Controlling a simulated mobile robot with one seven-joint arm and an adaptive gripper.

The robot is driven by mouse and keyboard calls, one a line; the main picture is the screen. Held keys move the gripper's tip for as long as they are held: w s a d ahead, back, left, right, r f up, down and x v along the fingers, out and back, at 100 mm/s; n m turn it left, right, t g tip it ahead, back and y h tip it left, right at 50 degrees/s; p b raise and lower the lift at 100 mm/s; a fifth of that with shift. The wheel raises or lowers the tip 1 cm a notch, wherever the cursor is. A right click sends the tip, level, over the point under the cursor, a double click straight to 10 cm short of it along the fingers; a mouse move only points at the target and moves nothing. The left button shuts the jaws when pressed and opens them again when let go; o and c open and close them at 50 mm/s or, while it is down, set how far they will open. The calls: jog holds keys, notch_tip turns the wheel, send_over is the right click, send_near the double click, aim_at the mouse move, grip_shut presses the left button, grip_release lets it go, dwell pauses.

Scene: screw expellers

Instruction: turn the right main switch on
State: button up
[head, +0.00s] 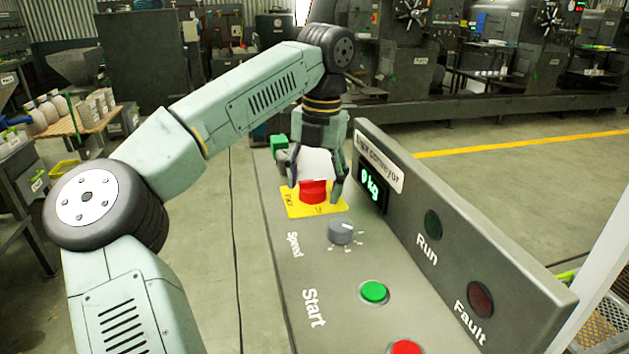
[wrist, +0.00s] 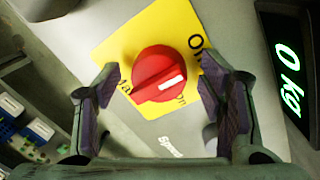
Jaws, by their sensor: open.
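The main switch is a red rotary knob (head: 312,191) on a yellow plate (head: 297,206) at the far end of the grey control panel. In the wrist view the knob (wrist: 160,74) has a white pointer mark toward its lower right, and the plate (wrist: 128,42) carries partly hidden lettering. My gripper (head: 318,192) is directly over the knob. In the wrist view my gripper (wrist: 158,90) is open, with one finger on each side of the knob and visible gaps between. Part of the plate is hidden by the fingers.
The panel also has a grey Speed dial (head: 340,231), a green Start button (head: 374,292) and a red button (head: 405,348).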

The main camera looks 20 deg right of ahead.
jog(key=c, duration=1.2)
jog(key=shift+r+m+p, duration=0.1)
jog(key=shift+m+p, duration=0.2)
jog(key=shift+p, duration=0.05)
jog(key=m+p, duration=0.2)
jog(key=m, duration=0.1)
jog(key=shift+r, duration=0.1)
jog(key=m+p, duration=0.2)
jog(key=m, duration=0.3)
jog(key=shift+s+h, duration=0.2)
jog(key=shift+h, duration=0.1)
jog(key=m+p, duration=0.1)
jog(key=m, duration=0.3)
jog(key=shift+m+p, duration=0.35)
jog(key=shift+m, duration=0.05)
jog(key=shift+s+a+f+m+h+p, duration=0.1)
jog(key=shift+m+h+p, duration=0.15)
jog(key=shift+m, duration=0.85)
jog(key=shift+a+f+m+h+p, duration=0.1)
jog(key=shift+m+h+p, duration=0.1)
jog(key=shift+m, duration=0.9)
